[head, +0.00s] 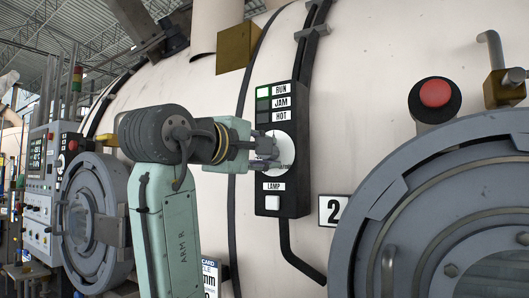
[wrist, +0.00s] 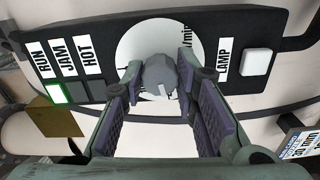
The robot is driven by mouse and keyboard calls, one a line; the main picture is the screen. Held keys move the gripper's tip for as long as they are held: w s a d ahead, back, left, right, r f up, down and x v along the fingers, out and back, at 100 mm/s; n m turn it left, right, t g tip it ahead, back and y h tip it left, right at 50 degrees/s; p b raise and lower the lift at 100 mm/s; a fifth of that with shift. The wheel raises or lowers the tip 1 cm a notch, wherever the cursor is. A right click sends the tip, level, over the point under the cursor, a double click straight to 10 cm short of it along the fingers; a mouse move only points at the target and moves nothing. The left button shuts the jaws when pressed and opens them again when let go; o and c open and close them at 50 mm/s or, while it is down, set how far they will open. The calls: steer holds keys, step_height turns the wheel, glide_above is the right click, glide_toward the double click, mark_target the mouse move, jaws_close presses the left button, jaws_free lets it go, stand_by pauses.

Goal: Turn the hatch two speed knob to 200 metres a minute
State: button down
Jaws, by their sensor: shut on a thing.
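The speed knob (wrist: 162,76) is a grey, faceted knob at the centre of a round white dial (wrist: 135,40) on a black control panel (wrist: 100,28). In the head view the panel (head: 292,205) is upright on the cream vessel, left of a plate marked 2. My gripper (head: 268,150) reaches the dial from the left. In the wrist view its two fingers (wrist: 162,70) are on either side of the knob, shut on it. The knob's pointer and most scale figures are hidden or too small to read; part of "m/min" shows at the dial's edge.
The panel has RUN, JAM and HOT lamps, with RUN (head: 263,92) lit green, and a white LAMP button (head: 273,203) below the dial. A red button (head: 435,93) and a large round hatch (head: 375,215) stand to the right. A brass-coloured box (head: 237,47) is above left.

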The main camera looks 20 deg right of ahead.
steer(key=c, duration=1.3)
jaws_free()
steer(key=v, duration=1.2)
